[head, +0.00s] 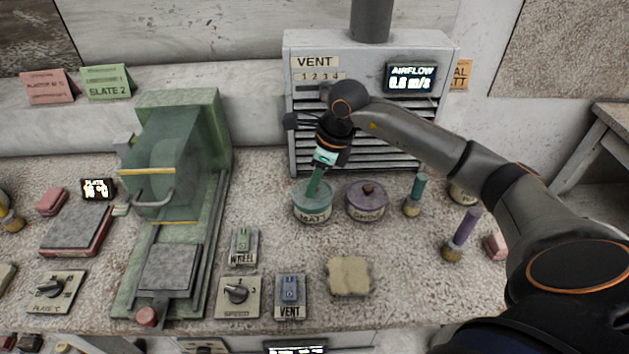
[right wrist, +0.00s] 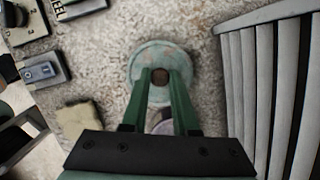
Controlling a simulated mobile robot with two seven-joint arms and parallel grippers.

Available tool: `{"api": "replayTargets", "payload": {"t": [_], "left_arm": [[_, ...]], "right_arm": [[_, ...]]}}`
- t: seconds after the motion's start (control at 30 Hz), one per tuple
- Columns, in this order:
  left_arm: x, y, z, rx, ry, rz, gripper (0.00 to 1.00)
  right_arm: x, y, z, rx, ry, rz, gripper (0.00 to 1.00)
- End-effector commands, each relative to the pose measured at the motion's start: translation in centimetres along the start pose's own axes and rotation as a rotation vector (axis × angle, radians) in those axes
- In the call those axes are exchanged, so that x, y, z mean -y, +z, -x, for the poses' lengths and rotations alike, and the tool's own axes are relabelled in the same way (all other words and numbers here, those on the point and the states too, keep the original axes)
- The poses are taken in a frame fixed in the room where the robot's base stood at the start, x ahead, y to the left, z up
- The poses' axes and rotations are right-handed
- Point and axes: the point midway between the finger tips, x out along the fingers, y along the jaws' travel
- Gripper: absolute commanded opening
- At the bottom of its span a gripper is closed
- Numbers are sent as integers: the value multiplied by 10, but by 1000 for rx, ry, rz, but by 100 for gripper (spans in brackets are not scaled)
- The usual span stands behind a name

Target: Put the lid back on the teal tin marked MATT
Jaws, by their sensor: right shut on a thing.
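The teal tin marked MATT (head: 312,214) stands on the speckled bench in front of the grey vent unit. My right gripper (head: 314,187) comes down onto its top from above, and its green fingers are shut on the brown knob of the teal lid (right wrist: 146,58). In the right wrist view the fingertips (right wrist: 160,77) close around the knob, over the middle of the lid. The lid appears at the tin's top, but I cannot tell whether it is fully seated. My left gripper is not in view.
A purple lidded tin (head: 368,207) stands close on the right. Stoppered bottles (head: 413,198) are further right. The slatted vent unit (head: 300,120) rises behind. A sponge-like block (head: 348,276) and switch panels (head: 290,296) lie in front. A green machine (head: 213,130) stands left.

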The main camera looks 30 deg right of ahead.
Motion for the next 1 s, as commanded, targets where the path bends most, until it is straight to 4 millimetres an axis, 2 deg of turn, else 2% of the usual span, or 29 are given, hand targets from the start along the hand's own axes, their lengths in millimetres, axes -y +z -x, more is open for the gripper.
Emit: {"api": "replayTargets", "payload": {"t": [0.17,0.2,0.5,0.67,0.93,1.0], "left_arm": [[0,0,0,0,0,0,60],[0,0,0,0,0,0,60],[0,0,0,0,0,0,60],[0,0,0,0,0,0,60],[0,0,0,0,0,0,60],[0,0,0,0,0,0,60]], "right_arm": [[0,0,0,0,0,0,0],[0,0,0,0,0,0,29],[0,0,0,0,1,0,62],[0,0,0,0,1,0,62],[0,0,0,0,1,0,91],[0,0,0,0,1,0,92]]}}
